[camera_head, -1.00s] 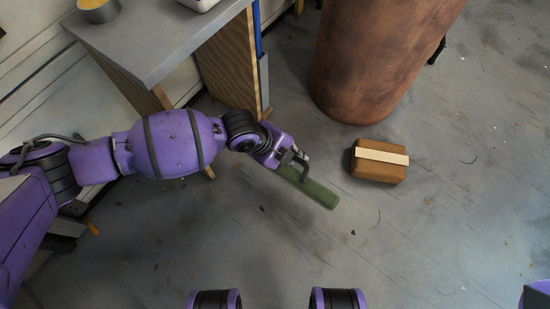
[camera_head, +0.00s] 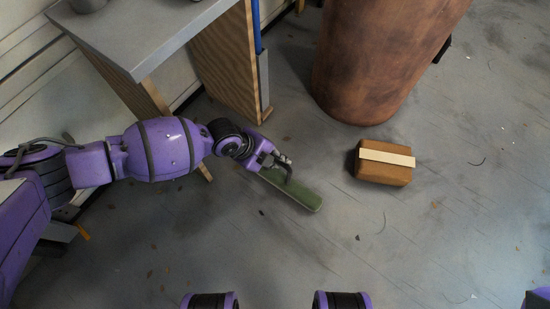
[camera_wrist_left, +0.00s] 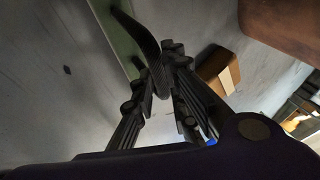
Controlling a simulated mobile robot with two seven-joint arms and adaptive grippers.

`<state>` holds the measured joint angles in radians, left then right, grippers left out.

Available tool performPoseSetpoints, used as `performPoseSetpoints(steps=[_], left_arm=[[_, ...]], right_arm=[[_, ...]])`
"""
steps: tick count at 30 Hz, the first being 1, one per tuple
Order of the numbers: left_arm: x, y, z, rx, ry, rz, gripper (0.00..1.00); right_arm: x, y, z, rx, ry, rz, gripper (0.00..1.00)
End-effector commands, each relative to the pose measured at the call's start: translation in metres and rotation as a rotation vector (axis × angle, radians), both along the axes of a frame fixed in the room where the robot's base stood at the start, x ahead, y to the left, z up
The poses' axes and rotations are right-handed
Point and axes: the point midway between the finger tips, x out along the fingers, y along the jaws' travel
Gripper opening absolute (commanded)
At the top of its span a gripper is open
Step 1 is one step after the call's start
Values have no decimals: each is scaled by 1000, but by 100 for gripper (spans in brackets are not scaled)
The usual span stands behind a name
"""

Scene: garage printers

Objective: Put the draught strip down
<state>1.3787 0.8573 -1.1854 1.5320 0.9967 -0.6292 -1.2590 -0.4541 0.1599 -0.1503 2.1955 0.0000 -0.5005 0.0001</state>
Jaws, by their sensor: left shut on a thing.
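In the left wrist view the strip (camera_wrist_left: 120,38) shows at the top, running past the fingers. My right gripper is not in view.
A brown box (camera_head: 385,175) with a pale band stands right of the strip. A large rust-brown drum (camera_head: 375,60) is behind it. A grey-topped bench (camera_head: 150,30) with wooden legs stands at the upper left. The floor (camera_head: 330,250) in front is clear.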

Motion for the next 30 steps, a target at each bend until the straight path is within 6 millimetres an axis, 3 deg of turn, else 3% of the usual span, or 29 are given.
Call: performPoseSetpoints(steps=[7, 8, 12, 23, 30], left_arm=[[1, -2, 1, -5, -3, 0, 0], [0, 0, -1, 0, 0, 0, 14], [0, 0, -1, 0, 0, 0, 32], [0, 1, 3, 0, 0, 0, 32], [-6, 20, 38, 1, -2, 1, 32]], right_arm=[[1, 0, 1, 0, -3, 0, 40], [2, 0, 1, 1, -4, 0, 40], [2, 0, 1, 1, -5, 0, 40], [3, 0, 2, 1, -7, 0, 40], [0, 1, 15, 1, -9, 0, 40]])
